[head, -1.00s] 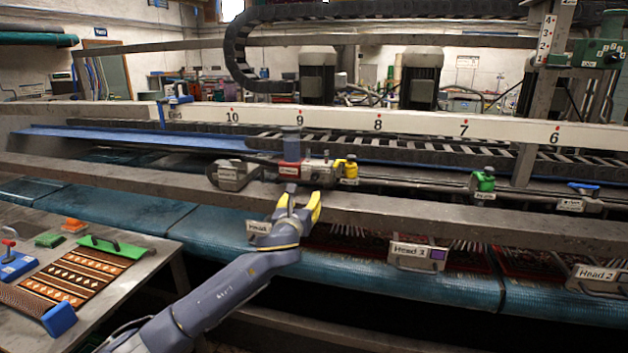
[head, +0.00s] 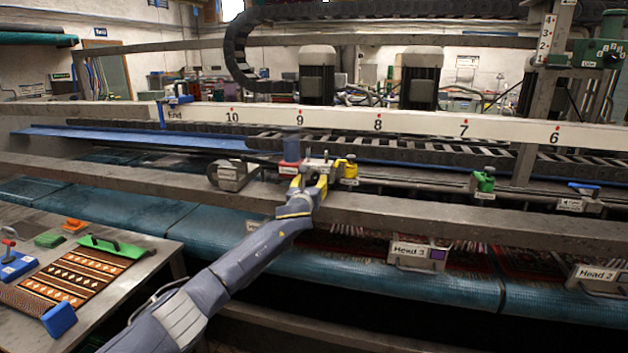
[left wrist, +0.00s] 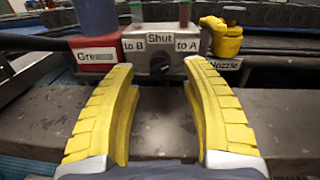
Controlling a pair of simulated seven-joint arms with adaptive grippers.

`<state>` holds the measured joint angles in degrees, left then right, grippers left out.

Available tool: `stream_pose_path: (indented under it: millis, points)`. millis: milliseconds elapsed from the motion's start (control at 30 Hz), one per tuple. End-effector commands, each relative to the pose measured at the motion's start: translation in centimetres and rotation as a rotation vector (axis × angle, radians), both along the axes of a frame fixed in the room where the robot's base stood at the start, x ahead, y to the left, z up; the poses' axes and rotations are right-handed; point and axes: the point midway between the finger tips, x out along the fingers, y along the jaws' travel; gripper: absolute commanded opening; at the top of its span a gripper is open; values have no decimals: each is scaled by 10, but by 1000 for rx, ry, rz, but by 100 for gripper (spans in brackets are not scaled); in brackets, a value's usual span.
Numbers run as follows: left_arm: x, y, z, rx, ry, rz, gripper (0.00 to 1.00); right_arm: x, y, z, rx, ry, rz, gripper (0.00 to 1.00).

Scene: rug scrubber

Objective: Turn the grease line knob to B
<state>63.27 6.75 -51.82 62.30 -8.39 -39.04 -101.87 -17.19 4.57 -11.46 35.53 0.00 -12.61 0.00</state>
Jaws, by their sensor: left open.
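The grease line valve block (left wrist: 160,58) is a grey metal block ahead of my left gripper. Its labels read "to B" on the left, "Shut" in the middle and "to A" on the right. A small dark round part (left wrist: 158,64) below "Shut" looks like the knob; its pointing direction is too small to tell. My left gripper (left wrist: 162,85) is open and empty, its yellow fingers either side of the block's front and short of it. In the head view the left gripper (head: 312,178) covers most of the block. My right gripper is out of view.
A red grease pot (left wrist: 92,52) stands left of the block, and a yellow valve labelled "Nozzle" (left wrist: 226,42) stands close on the right. A grey beam (head: 420,213) runs below and in front. A green valve (head: 484,180) is farther right.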

Motion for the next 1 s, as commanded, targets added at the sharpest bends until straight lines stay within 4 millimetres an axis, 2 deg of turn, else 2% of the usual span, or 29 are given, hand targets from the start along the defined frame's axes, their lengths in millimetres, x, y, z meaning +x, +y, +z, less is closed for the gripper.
stream_pose_path:
  millis: [200, 400, 967, 1000]
  points:
    - [18, -4, 1, 0, -1, 1, 47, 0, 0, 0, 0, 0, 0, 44]
    - [27, -5, 0, 0, -1, 1, 47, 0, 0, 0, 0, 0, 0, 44]
    - [32, -6, 1, 0, -1, -1, 48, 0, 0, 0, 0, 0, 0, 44]
    - [32, -6, 1, 0, -1, -1, 44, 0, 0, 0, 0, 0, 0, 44]
